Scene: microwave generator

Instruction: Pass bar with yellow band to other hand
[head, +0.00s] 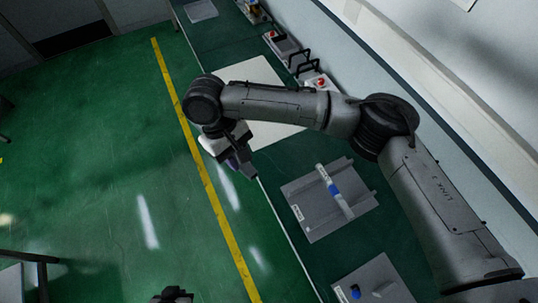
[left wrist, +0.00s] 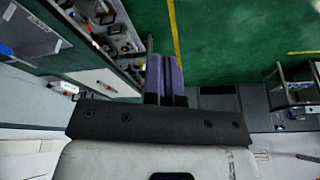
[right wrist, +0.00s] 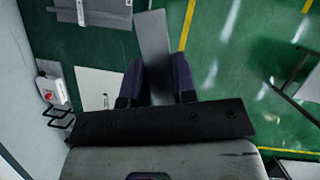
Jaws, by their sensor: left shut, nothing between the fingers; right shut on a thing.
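No yellow band shows on the visible part of this bar; the part at the fingers is hidden.
A grey tray (head: 303,227) on the green bench holds a pale bar with a blue band (head: 334,190). A white mat (head: 262,72) lies beyond. Red-topped boxes (head: 321,84) stand near the wall. Another tray (head: 375,275) is at the bottom. Floor left of the bench is open.

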